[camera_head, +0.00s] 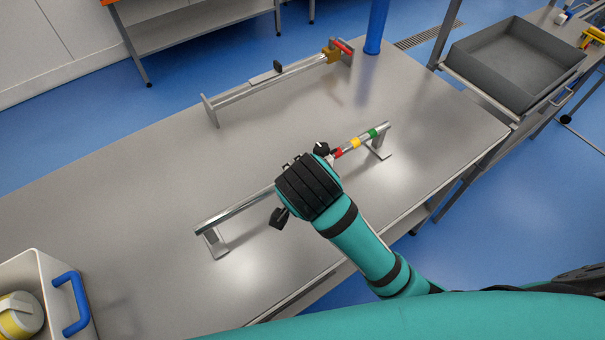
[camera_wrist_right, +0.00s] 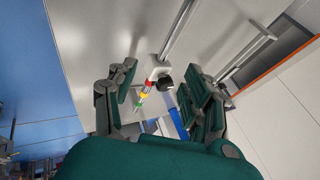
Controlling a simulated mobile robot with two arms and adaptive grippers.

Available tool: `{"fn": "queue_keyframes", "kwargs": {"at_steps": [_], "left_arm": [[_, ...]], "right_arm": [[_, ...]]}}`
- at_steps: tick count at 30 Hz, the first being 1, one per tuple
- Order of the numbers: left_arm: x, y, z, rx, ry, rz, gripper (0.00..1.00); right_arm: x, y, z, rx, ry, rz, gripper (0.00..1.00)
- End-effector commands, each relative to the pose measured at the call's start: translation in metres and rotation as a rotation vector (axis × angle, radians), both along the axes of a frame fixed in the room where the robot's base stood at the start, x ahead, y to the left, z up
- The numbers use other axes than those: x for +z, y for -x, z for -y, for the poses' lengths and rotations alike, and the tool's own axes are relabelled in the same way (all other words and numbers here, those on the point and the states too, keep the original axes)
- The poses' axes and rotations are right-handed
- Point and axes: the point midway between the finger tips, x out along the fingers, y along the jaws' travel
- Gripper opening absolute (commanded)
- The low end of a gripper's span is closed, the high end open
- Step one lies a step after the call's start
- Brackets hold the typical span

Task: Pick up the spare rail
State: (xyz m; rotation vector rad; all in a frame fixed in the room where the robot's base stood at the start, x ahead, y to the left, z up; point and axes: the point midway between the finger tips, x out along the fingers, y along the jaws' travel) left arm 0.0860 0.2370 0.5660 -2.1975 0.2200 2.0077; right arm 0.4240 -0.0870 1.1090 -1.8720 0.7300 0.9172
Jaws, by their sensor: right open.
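Two metal rails are on the grey table, and no label shows which is the spare one. The near rail (camera_head: 237,212) stands on two feet and has red, yellow and green bands near its right end. My right gripper (camera_head: 303,184) is over its middle, hiding that part. In the right wrist view the same rail (camera_wrist_right: 180,28), with a pale block and black knob, runs between the open, apart fingers of my right gripper (camera_wrist_right: 165,98). The far rail (camera_head: 298,70) has end plates, a black piece and a brass and red part. My left gripper is not in view.
A white bin (camera_head: 58,262) with a blue handle and a yellow item inside is at the lower left. A blue post (camera_head: 376,28) stands at the table's back edge. A grey tray (camera_head: 480,82) is at the right. Table space between the rails is clear.

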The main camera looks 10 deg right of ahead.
Motion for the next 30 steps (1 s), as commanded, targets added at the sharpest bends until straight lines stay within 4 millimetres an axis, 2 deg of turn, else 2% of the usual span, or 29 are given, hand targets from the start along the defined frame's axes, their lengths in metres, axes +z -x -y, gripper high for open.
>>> {"fn": "queue_keyframes", "kwargs": {"at_steps": [3, 6, 10, 12, 21, 24, 30], "left_arm": [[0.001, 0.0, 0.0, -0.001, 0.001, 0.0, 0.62], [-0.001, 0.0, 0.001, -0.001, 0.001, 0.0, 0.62], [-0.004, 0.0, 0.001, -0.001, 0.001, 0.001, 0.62], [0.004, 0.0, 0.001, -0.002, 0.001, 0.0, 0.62], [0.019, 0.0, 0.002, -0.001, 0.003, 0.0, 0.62], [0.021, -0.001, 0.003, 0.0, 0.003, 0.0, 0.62], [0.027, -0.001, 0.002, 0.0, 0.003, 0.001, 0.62]], "right_arm": [[0.014, -0.005, -0.005, -0.082, -0.035, 0.042, 0.51], [0.013, -0.01, -0.005, -0.112, -0.045, 0.055, 0.51], [-0.005, -0.022, 0.0, -0.12, -0.043, 0.055, 0.51], [-0.015, -0.031, 0.002, -0.118, -0.042, 0.053, 0.51], [-0.063, -0.066, 0.01, -0.117, -0.046, 0.054, 0.51], [-0.074, -0.073, 0.011, -0.117, -0.048, 0.054, 0.51], [-0.083, -0.08, 0.012, -0.115, -0.049, 0.055, 0.51]]}}
